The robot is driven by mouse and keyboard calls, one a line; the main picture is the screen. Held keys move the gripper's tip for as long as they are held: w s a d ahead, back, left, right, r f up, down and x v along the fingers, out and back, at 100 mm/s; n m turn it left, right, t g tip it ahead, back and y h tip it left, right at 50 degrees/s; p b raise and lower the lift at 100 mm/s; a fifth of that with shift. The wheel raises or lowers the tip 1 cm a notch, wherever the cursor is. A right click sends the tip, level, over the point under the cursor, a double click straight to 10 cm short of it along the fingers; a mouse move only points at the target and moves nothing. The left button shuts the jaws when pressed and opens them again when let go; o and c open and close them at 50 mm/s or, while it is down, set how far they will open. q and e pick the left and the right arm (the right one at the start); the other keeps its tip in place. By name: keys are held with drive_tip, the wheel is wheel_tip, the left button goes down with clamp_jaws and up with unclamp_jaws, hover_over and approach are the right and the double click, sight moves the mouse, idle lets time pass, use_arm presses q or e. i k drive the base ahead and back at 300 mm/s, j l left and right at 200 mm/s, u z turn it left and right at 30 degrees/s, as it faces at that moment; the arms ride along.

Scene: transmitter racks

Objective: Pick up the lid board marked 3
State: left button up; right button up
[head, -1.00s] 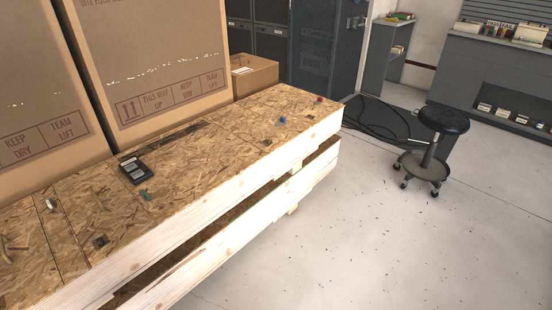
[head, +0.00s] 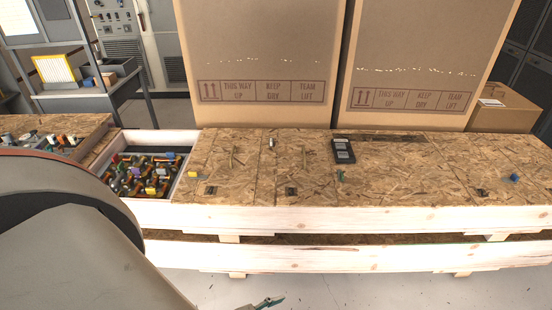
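Chipboard lid boards cover the long wooden crate (head: 380,220), split by thin seams. One board (head: 222,160) lies just right of an open bay, a narrower board (head: 264,175) follows it, and a wider stretch of board (head: 400,180) runs right. Small dark marks (head: 211,190) sit near their front edges, too small to read, so I cannot tell which board is marked 3. My large grey arm link (head: 80,240) fills the lower left of the head view.
The open bay (head: 191,135) holds many small coloured parts. A black device (head: 343,150) and small loose items lie on the boards. Two tall cartons (head: 262,50) (head: 425,60) stand along the back. Another chipboard surface (head: 60,122) with parts is at left.

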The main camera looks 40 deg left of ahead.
sight(305, 178)
drive_tip(key=u, duration=0.95)
